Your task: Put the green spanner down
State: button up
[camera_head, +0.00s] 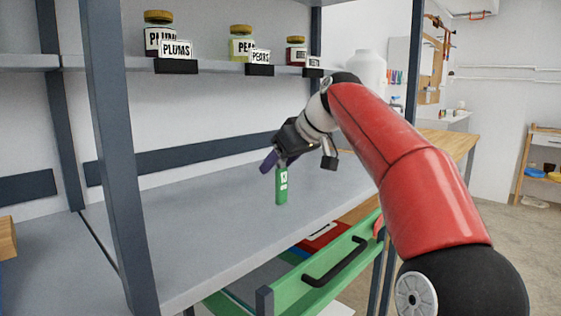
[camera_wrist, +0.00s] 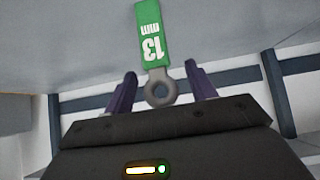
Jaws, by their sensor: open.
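The green spanner (camera_head: 282,187) has a green body marked 13 mm and a grey ring end. In the head view it stands roughly upright below my gripper (camera_head: 277,165), over the grey worktop. I cannot tell whether its lower end touches the worktop. In the wrist view the spanner (camera_wrist: 150,36) has its ring end between the two purple fingers of my gripper (camera_wrist: 160,72). The fingers are open, with a gap on each side of the ring. The grey worktop (camera_head: 200,235) is bare around the spanner.
A shelf (camera_head: 215,65) above the worktop holds labelled jars, such as plums (camera_head: 160,35) and pears (camera_head: 241,45). A dark post (camera_head: 115,150) stands at the front left. An open green drawer (camera_head: 335,262) juts out below the worktop. A wooden bench (camera_head: 450,140) is behind my arm.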

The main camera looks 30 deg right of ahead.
jog(key=shift+s+d+r, duration=0.1)
jog(key=shift+s+r, duration=0.1)
jog(key=shift+r, duration=0.2)
jog(key=v, duration=1.1)
jog(key=shift+s+p, duration=0.15)
jog(key=shift+p, duration=0.3)
